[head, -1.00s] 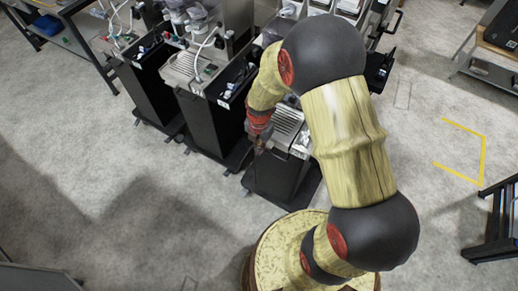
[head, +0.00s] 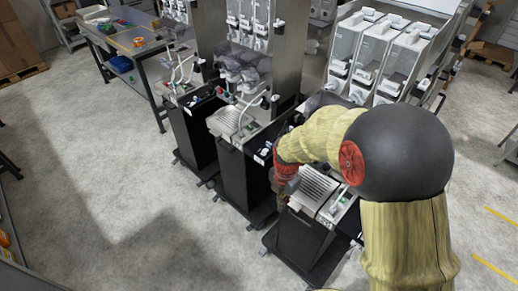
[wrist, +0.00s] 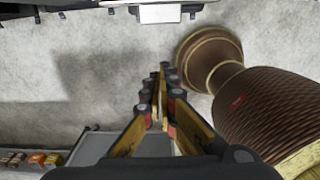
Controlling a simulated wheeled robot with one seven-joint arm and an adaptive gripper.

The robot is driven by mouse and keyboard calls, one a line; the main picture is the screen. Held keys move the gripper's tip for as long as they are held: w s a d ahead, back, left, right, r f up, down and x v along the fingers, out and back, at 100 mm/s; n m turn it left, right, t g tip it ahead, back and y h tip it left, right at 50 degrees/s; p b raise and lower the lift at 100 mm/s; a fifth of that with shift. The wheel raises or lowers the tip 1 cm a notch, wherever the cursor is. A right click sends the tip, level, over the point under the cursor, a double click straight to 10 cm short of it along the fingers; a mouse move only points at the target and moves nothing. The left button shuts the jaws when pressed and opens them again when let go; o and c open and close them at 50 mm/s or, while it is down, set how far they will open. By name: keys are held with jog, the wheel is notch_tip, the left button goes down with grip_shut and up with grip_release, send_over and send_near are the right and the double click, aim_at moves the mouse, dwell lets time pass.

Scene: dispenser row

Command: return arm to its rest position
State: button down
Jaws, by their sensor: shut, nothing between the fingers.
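My gripper (head: 284,200) is shut and empty in front of the nearest dispenser's left side in the head view. My arm, with pale yellow links and a large black joint, comes in from the right and partly covers that dispenser. In the wrist view my gripper (wrist: 162,78) points out over the grey floor, with its fingers together and nothing between them. The brown ribbed body and round base at the right of the wrist view are my own.
Several dispensers on black cabinets stand in a row; the nearest has a ribbed drip tray (head: 312,190). A workbench (head: 128,42) stands at the back left. The floor (head: 110,200) left of the row is clear. The wrist view shows a grey surface (wrist: 100,148) below the fingers.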

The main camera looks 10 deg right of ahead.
jog(key=s+r+m+t+b, duration=0.5)
jog(key=s+r+m, duration=1.2)
jog(key=m, duration=0.8)
notch_tip(320, 180, up, 3)
jog(key=shift+s+d+r+t+b, duration=0.1)
jog(key=shift+s+d+t+b, duration=0.2)
jog(key=shift+b, duration=0.9)
jog(key=shift+s, duration=0.1)
